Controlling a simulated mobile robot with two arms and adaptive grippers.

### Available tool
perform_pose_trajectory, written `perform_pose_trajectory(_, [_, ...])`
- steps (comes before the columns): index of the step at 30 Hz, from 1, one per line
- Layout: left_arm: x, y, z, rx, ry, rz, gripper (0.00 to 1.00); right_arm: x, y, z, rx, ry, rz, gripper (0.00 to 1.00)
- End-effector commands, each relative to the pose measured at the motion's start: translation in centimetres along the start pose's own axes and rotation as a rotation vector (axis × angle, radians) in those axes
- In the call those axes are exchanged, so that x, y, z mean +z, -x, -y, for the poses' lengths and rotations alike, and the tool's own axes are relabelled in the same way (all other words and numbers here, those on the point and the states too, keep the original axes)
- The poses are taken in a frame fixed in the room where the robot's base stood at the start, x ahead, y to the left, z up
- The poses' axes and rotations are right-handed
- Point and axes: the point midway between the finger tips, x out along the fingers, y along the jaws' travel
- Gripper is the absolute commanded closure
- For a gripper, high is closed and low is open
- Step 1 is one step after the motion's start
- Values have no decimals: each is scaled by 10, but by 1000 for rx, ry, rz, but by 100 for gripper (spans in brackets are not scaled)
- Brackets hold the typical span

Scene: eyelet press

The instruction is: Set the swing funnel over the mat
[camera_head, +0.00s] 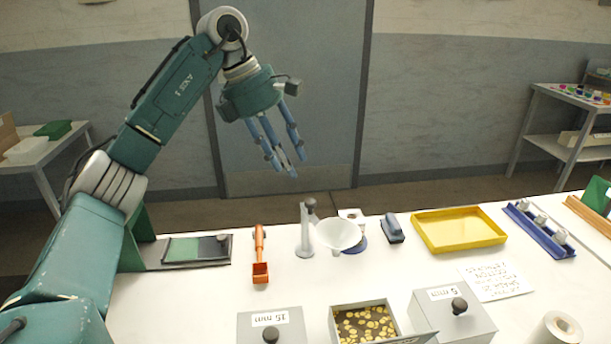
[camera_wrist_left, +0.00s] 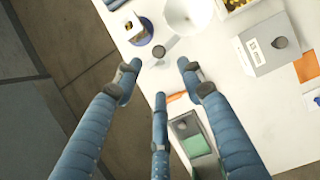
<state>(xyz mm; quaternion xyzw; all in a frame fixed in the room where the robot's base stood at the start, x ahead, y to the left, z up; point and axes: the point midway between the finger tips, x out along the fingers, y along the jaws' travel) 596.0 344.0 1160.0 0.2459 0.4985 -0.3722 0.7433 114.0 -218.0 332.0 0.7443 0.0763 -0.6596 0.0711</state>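The white swing funnel (camera_head: 338,234) sits beside a grey post with a dark knob (camera_head: 308,228), above the white table. It also shows at the top of the wrist view (camera_wrist_left: 185,12). A round blue piece (camera_head: 357,245) is partly hidden behind the funnel. A flat pad with green and dark panels (camera_head: 183,250) lies at the table's left; I cannot tell which of these is the mat. My left gripper (camera_head: 282,162) is raised above and behind the table's back edge, apart from the funnel. Its fingers are spread and empty, also in the wrist view (camera_wrist_left: 158,76).
An orange scoop (camera_head: 260,262) lies between the pad and the post. A dark blue block (camera_head: 393,229) and a yellow tray (camera_head: 458,230) stand right of the funnel. Lidded grey boxes (camera_head: 270,328) and an open box of brass pieces (camera_head: 365,322) line the front.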

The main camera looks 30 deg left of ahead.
Motion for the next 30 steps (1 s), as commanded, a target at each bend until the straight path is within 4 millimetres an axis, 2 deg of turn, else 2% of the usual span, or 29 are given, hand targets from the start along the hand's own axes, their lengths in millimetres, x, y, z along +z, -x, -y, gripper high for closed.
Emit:
perform_pose_trajectory(1, [0, 0, 0, 0, -1, 0, 60, 12, 0, -3, 4, 2, 17, 100])
perform_pose_trajectory(3, [0, -3, 0, -1, -1, -1, 60, 23, 1, -8, 8, 5, 33, 100])
perform_pose_trajectory(9, [-1, -30, 1, -4, -1, -3, 60, 37, 4, -14, 15, 9, 53, 100])
perform_pose_trajectory(15, [-1, -68, 1, -4, 0, -3, 60, 35, 8, -16, 17, 10, 49, 100])
perform_pose_trajectory(21, [0, -97, 1, -2, 0, -1, 60, 25, 11, -15, 17, 9, 35, 100])
perform_pose_trajectory(30, [0, -109, 0, -1, 0, 1, 60, 19, 11, -7, 7, 4, 27, 100])
